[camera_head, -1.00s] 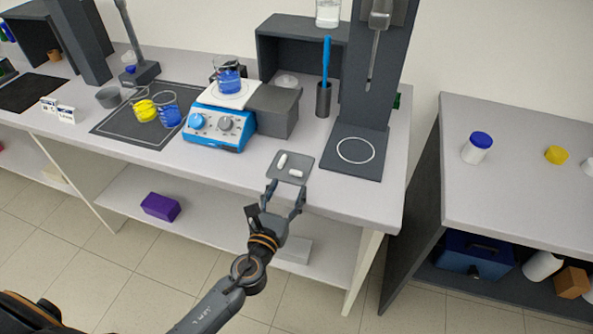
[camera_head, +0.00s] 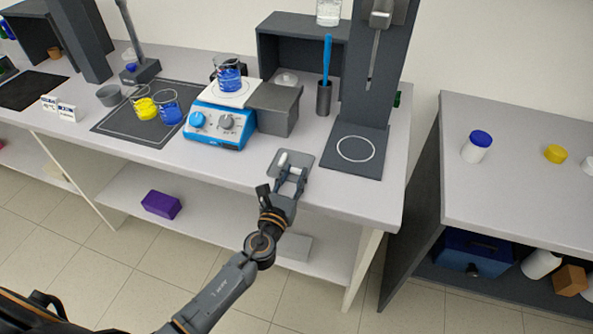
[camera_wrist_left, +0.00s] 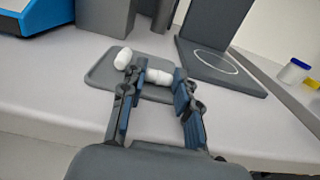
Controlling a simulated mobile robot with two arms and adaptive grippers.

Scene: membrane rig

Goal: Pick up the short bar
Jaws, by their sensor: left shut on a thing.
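Two white stir bars lie at a small grey tray near the bench's front edge. The short bar (camera_wrist_left: 158,77) is between the fingertips of my left gripper (camera_head: 291,176), which is shut on it, low over the tray (camera_wrist_left: 104,71). The longer bar (camera_head: 283,160) lies free at the tray's far left; it also shows in the left wrist view (camera_wrist_left: 123,58), just outside the left finger. In the head view my fingers partly hide the short bar. I cannot tell whether it still touches the tray. My right gripper is not in view.
A blue stirrer hotplate (camera_head: 219,128) with a beaker and a grey box (camera_head: 277,109) stand behind the tray. A dark stand (camera_head: 357,150) with a white ring is to its right. A holder (camera_head: 324,99) with a blue rod stands behind. Bare bench lies left of the tray.

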